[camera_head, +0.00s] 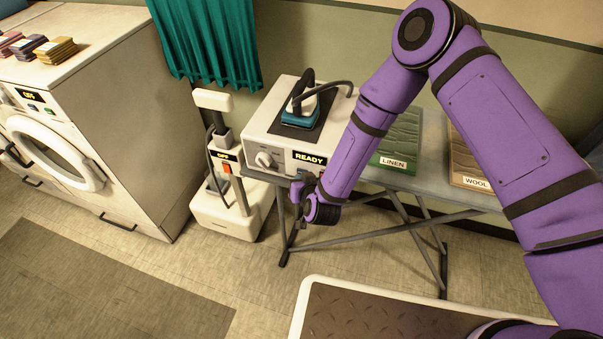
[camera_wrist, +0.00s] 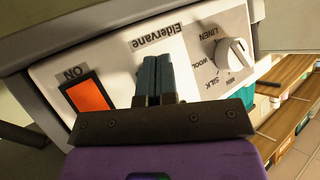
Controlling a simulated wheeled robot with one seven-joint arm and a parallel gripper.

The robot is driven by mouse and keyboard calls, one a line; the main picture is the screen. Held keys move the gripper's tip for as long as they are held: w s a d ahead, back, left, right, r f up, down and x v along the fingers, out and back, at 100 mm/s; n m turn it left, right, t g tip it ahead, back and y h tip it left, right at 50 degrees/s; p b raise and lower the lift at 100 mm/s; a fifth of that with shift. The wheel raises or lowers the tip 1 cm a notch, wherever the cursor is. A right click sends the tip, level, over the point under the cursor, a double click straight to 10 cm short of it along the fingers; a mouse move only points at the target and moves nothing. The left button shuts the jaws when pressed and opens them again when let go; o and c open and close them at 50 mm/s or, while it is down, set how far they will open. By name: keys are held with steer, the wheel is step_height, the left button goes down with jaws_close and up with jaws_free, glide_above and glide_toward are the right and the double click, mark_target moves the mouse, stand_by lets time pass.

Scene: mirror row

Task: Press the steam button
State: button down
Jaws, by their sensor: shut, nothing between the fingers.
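The white ironing station (camera_head: 268,131) stands at the left end of the ironing board, with a READY display. The wrist view shows its front panel (camera_wrist: 200,75) upside down, with an orange switch (camera_wrist: 88,95) labelled ON and a white dial (camera_wrist: 234,54) marked LINEN, WOOL, SILK and MIN. I see no button marked steam in either view. My gripper (camera_wrist: 155,62) is shut and empty, its dark fingers pointing at the panel between switch and dial. I cannot tell whether the tips touch it. In the head view my wrist hides part of the front.
A corded iron (camera_head: 305,104) rests on the station. A steamer (camera_head: 238,202) with an OFF display and orange switch stands left, beside a white washer (camera_head: 90,130). Green linen (camera_head: 398,150) and brown wool (camera_head: 470,160) pads lie on the board. A dark-topped platform (camera_head: 380,315) is in front.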

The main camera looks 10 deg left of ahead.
steer(key=shift+w, duration=0.1)
stand_by(0.3)
steer(key=shift+s, duration=0.6)
steer(key=shift+s+a, duration=0.15)
steer(key=shift+s, duration=1.35)
steer(key=shift+s+a, duration=0.15)
steer(key=shift+s, duration=1.3)
